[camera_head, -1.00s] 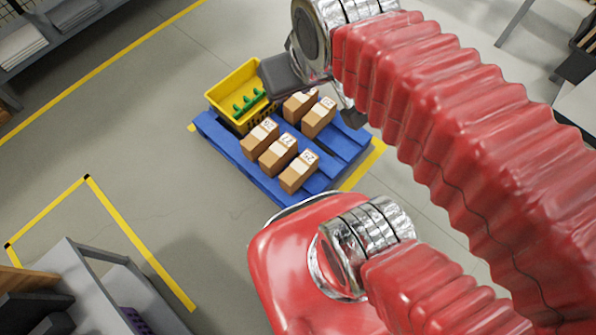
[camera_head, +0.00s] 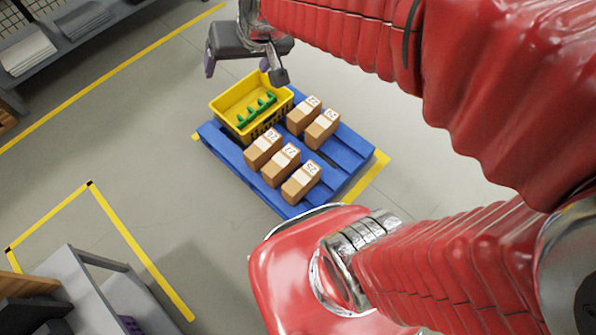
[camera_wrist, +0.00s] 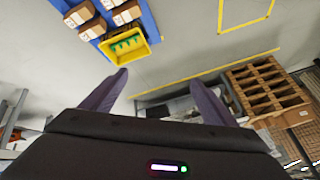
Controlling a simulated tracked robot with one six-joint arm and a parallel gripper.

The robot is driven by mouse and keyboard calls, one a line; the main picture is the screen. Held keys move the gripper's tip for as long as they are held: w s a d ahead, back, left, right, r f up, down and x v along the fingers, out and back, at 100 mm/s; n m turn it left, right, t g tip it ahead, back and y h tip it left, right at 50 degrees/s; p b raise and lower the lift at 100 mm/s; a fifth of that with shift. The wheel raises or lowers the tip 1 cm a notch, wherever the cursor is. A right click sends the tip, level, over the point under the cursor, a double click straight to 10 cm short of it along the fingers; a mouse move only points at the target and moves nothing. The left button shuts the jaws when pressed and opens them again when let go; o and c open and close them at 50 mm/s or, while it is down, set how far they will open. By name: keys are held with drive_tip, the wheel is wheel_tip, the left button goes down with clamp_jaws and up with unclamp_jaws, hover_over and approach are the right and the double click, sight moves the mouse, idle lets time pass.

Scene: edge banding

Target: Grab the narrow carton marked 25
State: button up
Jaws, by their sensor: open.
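The carton that appears to be marked 25 (camera_head: 301,182) is a small brown box with a white label on top. It stands at the near end of a row of 3 on the blue pallet (camera_head: 358,153) in the head view. My gripper (camera_head: 240,66) is up beyond the yellow crate, well apart from this carton. In the wrist view my gripper (camera_wrist: 160,80) has its two purple fingers spread with nothing between them. Cartons show at the top left of the wrist view, but their numbers cannot be read there.
Cartons (camera_head: 262,148) and (camera_head: 281,165) stand in the same row, with two more cartons (camera_head: 322,128) behind. Grey floor (camera_head: 150,140) lies clear to the left.

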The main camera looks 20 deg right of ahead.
drive_tip(key=w+a+f+m, duration=0.2)
drive_tip(key=w+a+f, duration=0.1)
drive_tip(key=w+f, duration=0.4)
drive_tip(key=w+a+f+m, duration=0.1)
drive_tip(key=w+a+f, duration=0.1)
drive_tip(key=w+f, duration=0.5)
drive_tip(key=w+a+f+m, duration=0.1)
drive_tip(key=w+f+m, duration=0.1)
drive_tip(key=w+f, duration=0.6)
drive_tip(key=m+g+h, duration=0.2)
drive_tip(key=m+h, duration=0.5)
drive_tip(key=h, duration=0.3)
hover_over(288, 192)
wheel_tip(288, 192, down, 51)
drive_tip(key=shift+a+f, duration=0.15)
